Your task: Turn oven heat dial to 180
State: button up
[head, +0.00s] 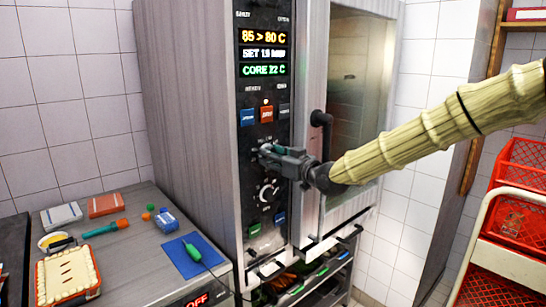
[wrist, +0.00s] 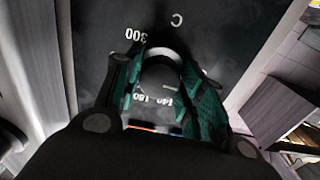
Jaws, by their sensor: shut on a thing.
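The oven (head: 210,110) stands in the middle of the head view with a black control panel down its front. My gripper (head: 266,151) is at the panel, at the upper dial, which it hides in the head view. In the wrist view the teal finger pads of my gripper (wrist: 166,88) are shut on both sides of the round dark heat dial (wrist: 160,76). Scale marks with 300, C and what looks like 140 and 180 show around it, upside down. The dial's pointer is not clear. The oven display (head: 263,53) reads about "85 > 80 C".
A second dial (head: 267,192) sits below my gripper. Coloured buttons (head: 266,115) are above it. The oven door handle (head: 318,135) is close to my wrist on the right. A counter (head: 140,250) with a pie and tools is at left; red crates (head: 520,195) stand at right.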

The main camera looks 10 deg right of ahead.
jog(key=shift+r+m, duration=0.1)
jog(key=shift+m, duration=0.3)
jog(key=m+b, duration=0.3)
jog(key=m, duration=0.3)
jog(key=m+b, duration=0.3)
jog(key=m, duration=0.4)
jog(key=m+b, duration=0.3)
jog(key=m, duration=0.3)
jog(key=shift+r+b, duration=0.3)
jog(key=shift+b, duration=0.1)
jog(key=shift+r+m, duration=0.15)
jog(key=shift+m, duration=0.25)
jog(key=o, duration=0.8)
jog(key=shift+o, duration=1.1)
jog(key=shift+w+a+f, duration=0.2)
jog(key=shift+f, duration=0.05)
jog(key=v, duration=1.2)
